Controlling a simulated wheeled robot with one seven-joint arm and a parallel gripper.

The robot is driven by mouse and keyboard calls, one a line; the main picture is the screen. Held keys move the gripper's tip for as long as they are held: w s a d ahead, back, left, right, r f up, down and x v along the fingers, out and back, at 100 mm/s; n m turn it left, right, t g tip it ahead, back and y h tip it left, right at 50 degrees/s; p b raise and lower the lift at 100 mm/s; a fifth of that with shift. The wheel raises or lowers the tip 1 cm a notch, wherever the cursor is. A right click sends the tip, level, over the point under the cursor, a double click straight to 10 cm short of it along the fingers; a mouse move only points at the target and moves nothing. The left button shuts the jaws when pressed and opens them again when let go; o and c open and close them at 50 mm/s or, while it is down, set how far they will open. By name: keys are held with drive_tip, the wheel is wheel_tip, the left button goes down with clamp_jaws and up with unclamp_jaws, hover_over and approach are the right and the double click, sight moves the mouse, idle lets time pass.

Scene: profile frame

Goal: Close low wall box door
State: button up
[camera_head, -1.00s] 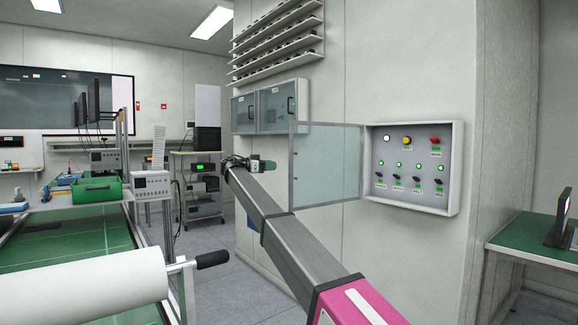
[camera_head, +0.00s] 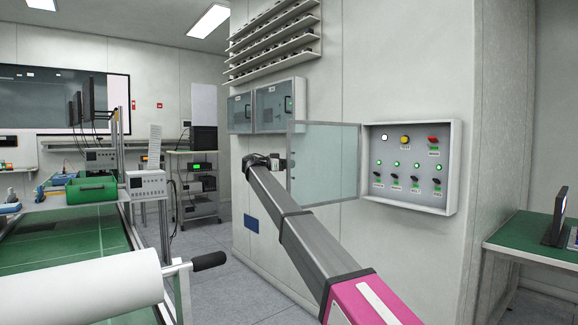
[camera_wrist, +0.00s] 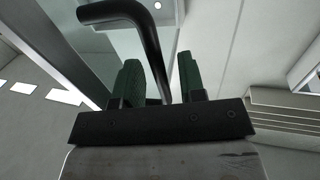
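The low wall box (camera_head: 450,165) is mounted on the wall. Its glass door (camera_head: 325,165) with a grey frame stands wide open to the left, hinged at the box's left side. My gripper (camera_head: 284,163) is at the door's free left edge, its tips partly hidden there. In the wrist view, a black bent handle (camera_wrist: 150,38) passes between the two green fingers of my gripper (camera_wrist: 161,72). The fingers stand apart, with small gaps visible on both sides of the handle. The door's glass (camera_wrist: 120,42) shows behind it.
Inside the box is a panel with lamps and switches. Two closed wall boxes (camera_head: 268,106) hang further left, below shelves (camera_head: 275,45). A green-topped table (camera_head: 530,240) stands at right, a workbench (camera_head: 70,240) at left. The floor between is clear.

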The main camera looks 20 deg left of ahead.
drive_tip(key=shift+w+d, duration=0.15)
clamp_jaws()
drive_tip(key=shift+d, duration=0.1)
